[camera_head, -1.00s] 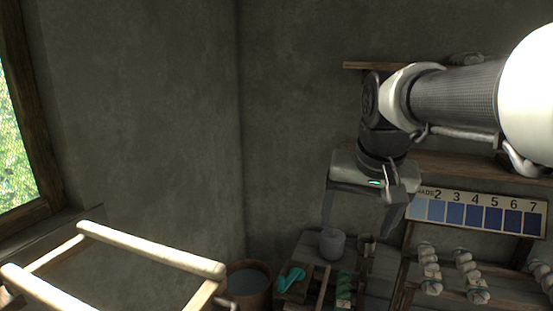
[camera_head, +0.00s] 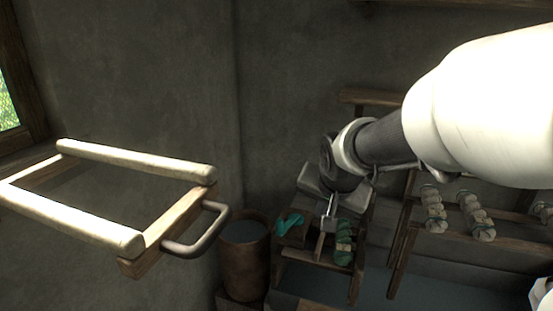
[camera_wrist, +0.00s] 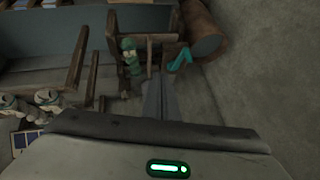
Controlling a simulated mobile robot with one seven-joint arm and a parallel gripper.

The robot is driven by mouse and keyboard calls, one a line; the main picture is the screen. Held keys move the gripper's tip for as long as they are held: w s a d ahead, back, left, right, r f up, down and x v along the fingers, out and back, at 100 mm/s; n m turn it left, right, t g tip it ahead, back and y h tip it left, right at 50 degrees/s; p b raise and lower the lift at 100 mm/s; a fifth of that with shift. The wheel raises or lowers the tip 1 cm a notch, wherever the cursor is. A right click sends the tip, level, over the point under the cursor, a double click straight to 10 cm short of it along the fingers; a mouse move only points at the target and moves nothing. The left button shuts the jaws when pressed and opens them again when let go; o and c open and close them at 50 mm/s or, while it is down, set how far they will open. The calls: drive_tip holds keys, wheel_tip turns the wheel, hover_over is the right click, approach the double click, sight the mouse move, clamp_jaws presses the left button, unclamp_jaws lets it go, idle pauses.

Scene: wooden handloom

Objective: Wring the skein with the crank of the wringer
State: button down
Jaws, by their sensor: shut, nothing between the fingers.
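A teal crank-like piece (camera_head: 289,223) sits on a low wooden stand (camera_head: 312,259), which looks like the wringer. It also shows in the wrist view (camera_wrist: 180,58). Beside it hangs a twisted green skein (camera_head: 343,243), also in the wrist view (camera_wrist: 131,57). My gripper (camera_head: 329,222) is above the stand, between the crank piece and the skein in the picture. In the wrist view its fingers (camera_wrist: 158,95) are together with nothing between them, and I cannot see contact with the crank piece. My gripper hides part of the stand.
A brown bucket (camera_head: 245,252) stands left of the stand. A pale wooden frame with a grey handle (camera_head: 200,232) fills the left foreground. Right of the stand, a rack holds several pale twisted skeins (camera_head: 475,215). Grey walls close off the back.

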drive_tip(key=w+a+f+m+y+b, duration=0.1)
drive_tip(key=w+a+f+m+b, duration=0.15)
drive_tip(key=w+f, duration=0.8)
drive_tip(key=b, duration=0.3)
approach(286, 226)
drive_tip(key=shift+s+a+f+t, duration=0.15)
drive_tip(key=shift+a+f, duration=0.1)
drive_tip(key=shift+f, duration=0.55)
drive_tip(key=shift+s+a+f+t, duration=0.15)
drive_tip(key=shift+a+f, duration=0.05)
drive_tip(key=shift+f, duration=0.6)
drive_tip(key=shift+w+a+f, duration=0.1)
